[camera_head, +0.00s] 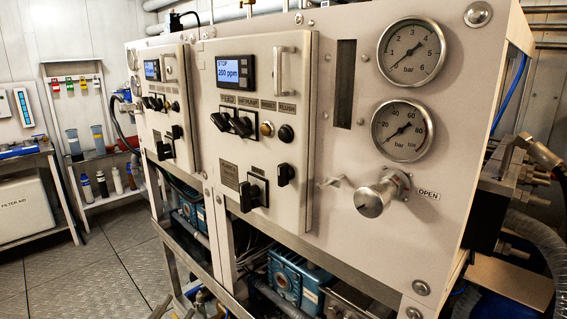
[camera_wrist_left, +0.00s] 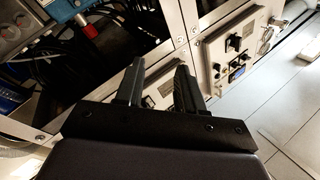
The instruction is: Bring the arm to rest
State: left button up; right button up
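My left gripper (camera_wrist_left: 160,72) shows in the left wrist view as two dark fingers standing apart, with nothing between them. It is open and empty. Behind the fingers are the lower frame and panels of the watermaker, tilted in this view. I cannot make out either arm clearly in the head view. The right gripper is not in view. The watermaker cabinet (camera_head: 345,230) fills the middle and right of the head view, with a lit display (camera_head: 235,70), two pressure gauges (camera_head: 411,52) and a round metal valve knob (camera_head: 372,200) beside an OPEN label.
A shelf rack (camera_head: 100,200) with bottles and a side table (camera_head: 25,160) stand at the left. Tiled floor (camera_head: 95,275) lies open between them and the cabinet. Blue pumps (camera_head: 295,280) sit under the cabinet. Hoses and fittings (camera_head: 520,170) stick out at the right.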

pick_arm(q)
jog(key=s+f+n+g+y, duration=0.4)
jog(key=s+f+n+g, duration=0.3)
jog(key=s+f, duration=1.2)
notch_tip(320, 180, down, 3)
jog(key=shift+a+f+n+g+p, duration=0.1)
jog(key=shift+a+n+g+p, duration=0.25)
jog(key=shift+g, duration=0.35)
